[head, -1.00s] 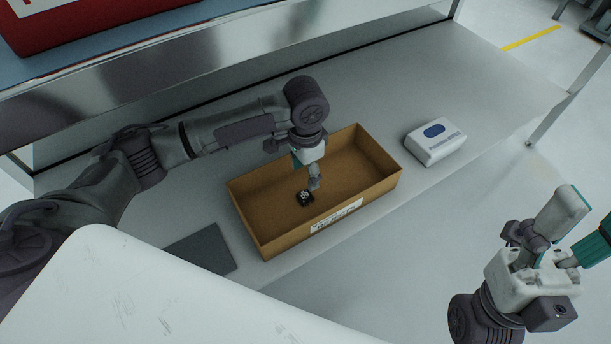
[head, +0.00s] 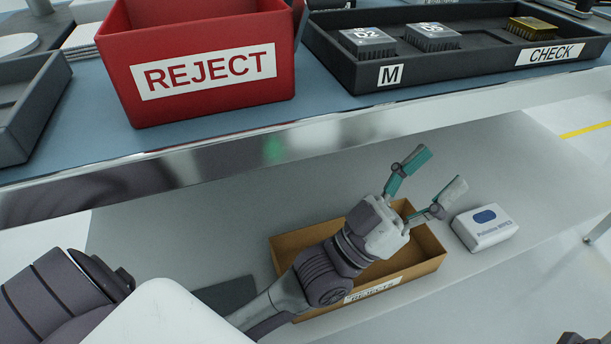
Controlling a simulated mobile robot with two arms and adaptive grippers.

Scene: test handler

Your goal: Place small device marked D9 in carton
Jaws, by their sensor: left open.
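The open brown carton (head: 288,246) sits on the lower shelf, with a white label on its front side. My left arm crosses in front of it and hides much of its inside. No small device shows in the visible part of the carton, and I see no mark D9 anywhere. My left gripper (head: 437,171) is above the carton's far right part, with its two fingers spread and nothing between them. My right gripper's fingers are out of view; only a dark piece of mine shows at the bottom right corner.
A white wipes box (head: 485,232) stands right of the carton. On the upper bench are a red REJECT bin (head: 200,105) and a black tray (head: 470,80), marked M and CHECK, holding several devices. The bench's metal front edge (head: 270,150) overhangs the shelf.

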